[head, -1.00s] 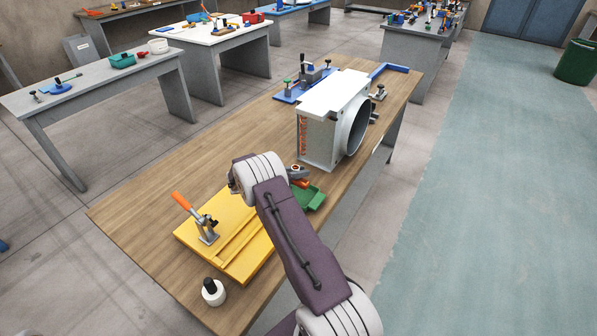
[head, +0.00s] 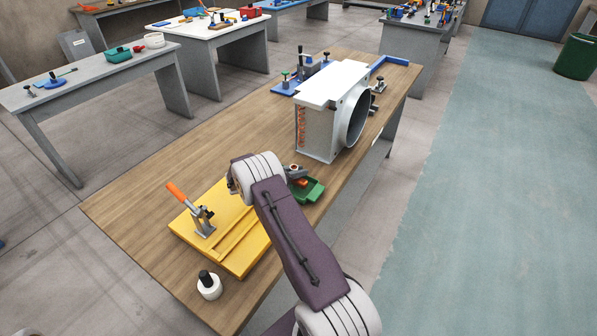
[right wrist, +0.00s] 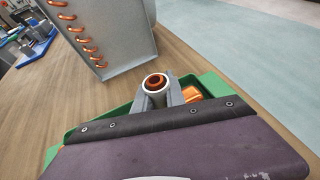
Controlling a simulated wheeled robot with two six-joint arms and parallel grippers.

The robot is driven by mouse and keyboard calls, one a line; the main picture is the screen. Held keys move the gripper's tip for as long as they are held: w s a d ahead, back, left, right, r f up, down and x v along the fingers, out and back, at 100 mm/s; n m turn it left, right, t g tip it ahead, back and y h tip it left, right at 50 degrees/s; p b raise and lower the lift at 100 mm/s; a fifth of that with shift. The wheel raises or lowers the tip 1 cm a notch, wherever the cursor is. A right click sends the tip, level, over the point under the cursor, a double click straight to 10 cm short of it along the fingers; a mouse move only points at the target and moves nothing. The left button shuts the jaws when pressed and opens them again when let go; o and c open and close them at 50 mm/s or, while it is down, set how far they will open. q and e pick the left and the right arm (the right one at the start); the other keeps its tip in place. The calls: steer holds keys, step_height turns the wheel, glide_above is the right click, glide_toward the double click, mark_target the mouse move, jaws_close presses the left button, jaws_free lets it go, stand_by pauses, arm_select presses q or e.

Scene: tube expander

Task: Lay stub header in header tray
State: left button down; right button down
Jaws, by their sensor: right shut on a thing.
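My right gripper (head: 297,172) is shut on the stub header (right wrist: 155,82), which shows as a pale round end with a copper ring inside. It stands up between the grey fingertips in the right wrist view. A copper-coloured piece (right wrist: 192,94) shows just right of the fingers; I cannot tell whether it belongs to the held header. The green header tray (head: 314,191) lies on the wooden bench, under and beside the gripper. My wrist hides much of the tray, so contact with its floor cannot be told. My left gripper is not in view.
A grey coil box (head: 318,121) with copper bends and a round duct stands just beyond the tray. A yellow fixture board (head: 228,258) with an orange-handled clamp lies left of my arm. A white bottle (head: 209,287) stands near the front. The left of the bench (head: 170,172) is clear.

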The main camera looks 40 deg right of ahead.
steer(key=shift+f+b, duration=0.7)
steer(key=shift+f, duration=0.1)
stand_by(1.0)
steer(key=c, duration=1.3)
jaws_free()
steer(key=shift+r, duration=0.1)
steer(key=shift+a, duration=0.1)
steer(key=shift+r+p, duration=0.75)
steer(key=shift+r, duration=0.1)
step_height(320, 180, up, 7)
steer(key=p, duration=0.4)
steer(key=shift+f, duration=0.15)
